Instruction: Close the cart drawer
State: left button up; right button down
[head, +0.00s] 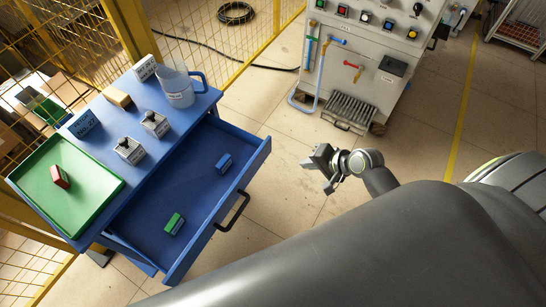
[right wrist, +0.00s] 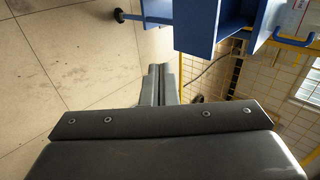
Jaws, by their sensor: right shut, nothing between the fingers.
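The blue cart (head: 137,108) stands at the left in the head view. Its drawer (head: 262,153) is pulled out toward the right, with a black handle (head: 233,211) on its front. A green-topped block (head: 174,224) and a blue block (head: 223,163) lie inside it. My right gripper (head: 322,165) is to the right of the drawer front, apart from it, shut and empty. In the right wrist view my gripper fingers (right wrist: 159,85) are together, with blue cart parts (right wrist: 207,25) beyond them. My left gripper is not in view.
A grey control panel unit (head: 365,65) stands at the back. Yellow mesh fencing (head: 60,35) runs behind the cart. Floor between drawer and gripper is clear.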

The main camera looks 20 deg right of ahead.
aim_at(210, 132)
jog(key=shift+y, duration=0.3)
jog(key=shift+w+a+f+p, duration=0.15)
jog(key=shift+w+a+f, duration=0.7)
jog(key=shift+w+a, duration=0.55)
jog(key=shift+w+a+f+p, duration=0.1)
jog(key=shift+w+a+f, duration=0.85)
jog(key=shift+w, duration=0.7)
jog(key=shift+w+a+f+p, duration=0.15)
jog(key=shift+w+a+f, duration=0.55)
jog(key=shift+w+a, duration=0.75)
jog(key=shift+w, duration=0.15)
